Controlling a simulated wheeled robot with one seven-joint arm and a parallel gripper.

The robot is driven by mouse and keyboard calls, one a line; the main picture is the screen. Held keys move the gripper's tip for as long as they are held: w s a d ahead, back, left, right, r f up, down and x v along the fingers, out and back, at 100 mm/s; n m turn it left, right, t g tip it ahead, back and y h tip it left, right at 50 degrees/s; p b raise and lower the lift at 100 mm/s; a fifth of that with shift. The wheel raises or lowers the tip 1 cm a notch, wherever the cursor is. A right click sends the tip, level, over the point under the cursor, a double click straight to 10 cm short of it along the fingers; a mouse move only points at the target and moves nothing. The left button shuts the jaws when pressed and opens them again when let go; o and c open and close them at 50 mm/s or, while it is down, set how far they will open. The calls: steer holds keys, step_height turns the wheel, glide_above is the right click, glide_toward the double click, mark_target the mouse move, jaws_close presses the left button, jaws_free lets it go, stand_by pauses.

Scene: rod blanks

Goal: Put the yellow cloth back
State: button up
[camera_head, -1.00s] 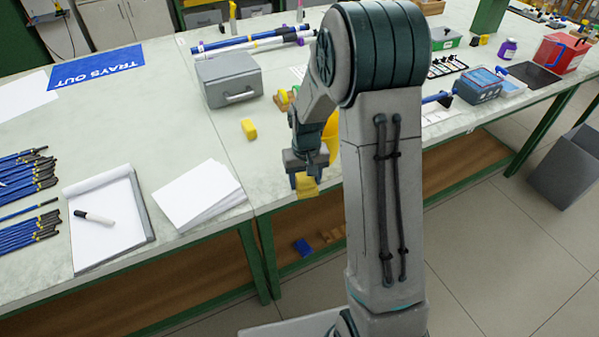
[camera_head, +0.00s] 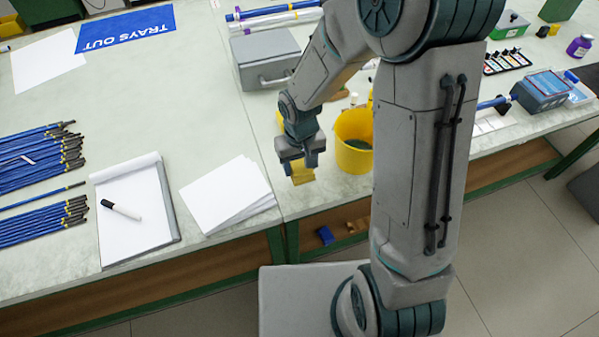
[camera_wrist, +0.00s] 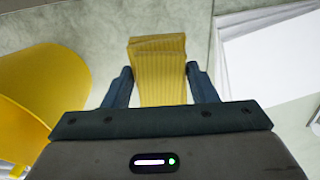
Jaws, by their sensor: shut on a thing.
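The yellow cloth (camera_head: 301,174) is a folded, ribbed pad hanging between the fingers of my gripper (camera_head: 299,164). In the wrist view the cloth (camera_wrist: 158,72) fills the space between the two dark blue fingertips of my gripper (camera_wrist: 158,84). My gripper is shut on it, above the bench's front part. A yellow bucket (camera_head: 354,150) stands just right of the gripper, partly hidden by my arm. It also shows at the left of the wrist view (camera_wrist: 40,95). How high the cloth is above the bench is hard to tell.
White paper sheets (camera_head: 228,193) lie left of the gripper, beside a clipboard (camera_head: 135,215) with a marker. A grey box (camera_head: 265,60) stands behind the gripper. A yellow piece (camera_head: 280,121) is partly hidden behind my wrist. Bare bench top lies between the papers and box.

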mark_target(303, 164)
steer(key=shift+f, duration=3.05)
steer(key=shift+f, duration=0.15)
steer(key=o, duration=0.9)
steer(key=shift+o, duration=0.2)
step_height(303, 164, up, 12)
steer(key=shift+r, duration=0.15)
steer(key=shift+d+r, duration=0.3)
steer(key=shift+r, duration=0.1)
steer(key=s+d+r+m+t, duration=0.3)
steer(key=s+d+r, duration=0.8)
steer(key=r, duration=0.3)
steer(key=shift+s+d, duration=0.15)
steer(key=shift+s, duration=0.7)
